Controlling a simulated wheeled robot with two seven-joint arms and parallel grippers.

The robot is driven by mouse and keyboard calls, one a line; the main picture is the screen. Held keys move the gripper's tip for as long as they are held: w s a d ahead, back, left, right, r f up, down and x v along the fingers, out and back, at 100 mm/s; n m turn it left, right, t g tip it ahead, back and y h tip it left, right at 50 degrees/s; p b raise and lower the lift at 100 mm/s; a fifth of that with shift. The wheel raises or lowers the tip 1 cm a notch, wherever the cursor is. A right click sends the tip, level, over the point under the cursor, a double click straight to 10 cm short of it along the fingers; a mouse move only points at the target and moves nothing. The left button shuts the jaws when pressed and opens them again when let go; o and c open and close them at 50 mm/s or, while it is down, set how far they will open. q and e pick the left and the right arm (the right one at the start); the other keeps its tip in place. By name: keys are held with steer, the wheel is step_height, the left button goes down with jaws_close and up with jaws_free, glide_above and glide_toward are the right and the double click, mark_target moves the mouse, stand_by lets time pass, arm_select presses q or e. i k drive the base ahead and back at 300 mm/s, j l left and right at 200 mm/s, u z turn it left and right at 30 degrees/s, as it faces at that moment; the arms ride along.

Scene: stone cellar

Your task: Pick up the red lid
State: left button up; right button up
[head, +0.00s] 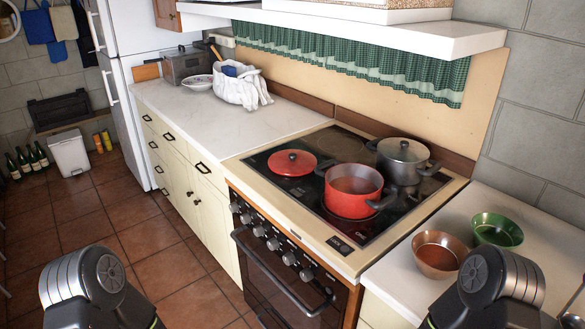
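The red lid (283,162) lies flat on the black stove top (308,203), at its left side, with a dark knob on top. It is to the left of an open red pot (352,196) with dark handles. Parts of my two arms show at the bottom left and bottom right corners. Neither gripper's fingers show in the head view, and nothing of mine is near the lid.
A grey pot (403,160) with a lid stands behind the red pot. A brown bowl (438,254) and a green bowl (497,231) sit on the right counter. The left counter (215,120) is mostly clear, with a white cloth bundle (240,88) at its back. A shelf (380,30) overhangs the stove.

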mark_target(291, 163)
steer(key=j+z, duration=0.15)
steer(key=z, duration=0.85)
steer(key=j+z, duration=0.4)
steer(key=j, duration=0.2)
steer(key=j+z, duration=0.4)
steer(key=j, duration=0.2)
steer(key=k+j+z, duration=0.2)
steer(key=j+z, duration=0.2)
steer(key=j, duration=0.15)
steer(key=k+j, duration=0.15)
steer(key=j, duration=0.2)
steer(key=k+j, duration=0.1)
steer(key=j, duration=0.2)
steer(key=k+j, duration=0.15)
steer(key=j, duration=0.2)
steer(key=k+j, duration=0.1)
steer(key=j, duration=0.25)
steer(key=z, duration=0.05)
